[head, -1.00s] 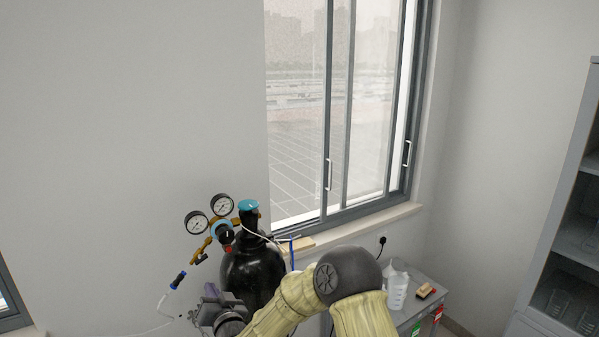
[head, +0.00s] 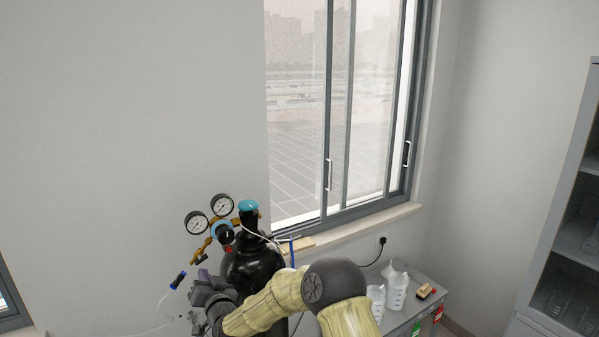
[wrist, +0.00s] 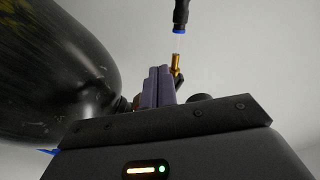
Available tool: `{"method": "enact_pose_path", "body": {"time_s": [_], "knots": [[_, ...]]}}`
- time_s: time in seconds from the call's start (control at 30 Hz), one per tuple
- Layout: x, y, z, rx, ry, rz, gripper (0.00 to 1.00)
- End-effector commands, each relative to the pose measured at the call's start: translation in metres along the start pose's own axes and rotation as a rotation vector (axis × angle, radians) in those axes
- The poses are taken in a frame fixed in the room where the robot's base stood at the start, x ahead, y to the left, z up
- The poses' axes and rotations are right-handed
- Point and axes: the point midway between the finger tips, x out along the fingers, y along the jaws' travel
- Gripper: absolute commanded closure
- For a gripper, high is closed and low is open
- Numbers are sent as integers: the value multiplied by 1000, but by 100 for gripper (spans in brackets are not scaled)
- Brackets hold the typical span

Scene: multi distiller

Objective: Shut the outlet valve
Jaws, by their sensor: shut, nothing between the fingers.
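The black gas cylinder (head: 255,268) stands by the wall below the window. Its brass regulator (head: 211,240) carries two round gauges (head: 208,214). The small outlet valve (head: 199,259) sits at the lower left end of the brass, above the hose connector (head: 178,280). My gripper (head: 202,274) is just below the outlet valve, left of the cylinder. In the wrist view my gripper's fingers (wrist: 159,72) are together with nothing between them. A brass fitting (wrist: 177,64) shows beside the fingertips; contact cannot be told. The valve handle's position is too small to tell.
The cylinder's dark side (wrist: 60,75) fills the left of the wrist view, close to the gripper. A thin white hose (head: 162,305) hangs at the left. The wall area left of the regulator is clear.

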Motion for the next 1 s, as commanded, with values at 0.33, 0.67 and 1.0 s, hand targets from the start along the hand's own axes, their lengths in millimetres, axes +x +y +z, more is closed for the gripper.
{"method": "enact_pose_path", "body": {"time_s": [0.33,0.67,1.0], "knots": [[4,0,-1,0,0,1,100],[4,-1,-2,0,0,1,100],[4,-2,-5,0,0,1,100]]}}
